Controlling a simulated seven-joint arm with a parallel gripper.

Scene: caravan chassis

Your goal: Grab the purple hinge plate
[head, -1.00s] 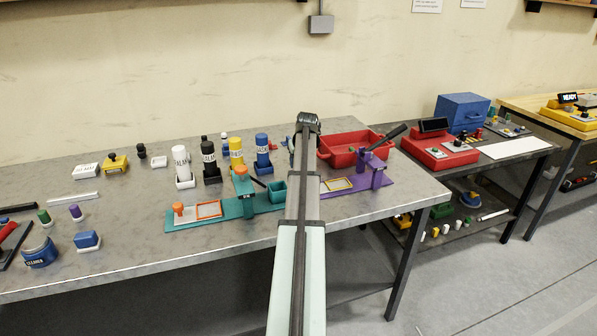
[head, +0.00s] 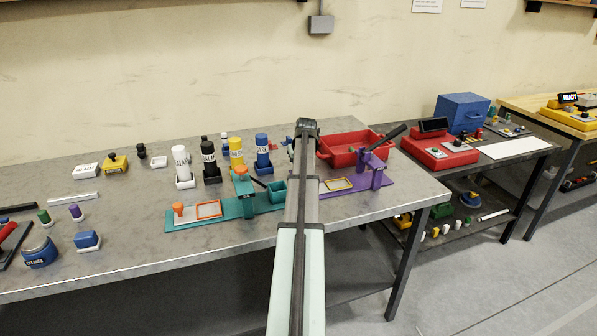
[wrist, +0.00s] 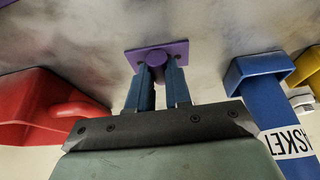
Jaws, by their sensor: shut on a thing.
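The purple hinge plate (wrist: 180,50) shows in the wrist view as a flat rectangular plate with a round purple knob in its middle and small dark holes. My gripper (wrist: 158,75) has its two blue fingers shut on either side of the knob. The plate lies at or close above the grey bench top; I cannot tell whether it touches it. In the head view my arm hides the plate and most of the gripper.
The red bin (head: 335,158) stands just right of my arm, and shows left in the wrist view (wrist: 30,105). The blue bottle (head: 262,142) stands left of it. A teal fixture (head: 235,225) and a purple lever fixture (head: 350,190) lie nearer the bench's front edge.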

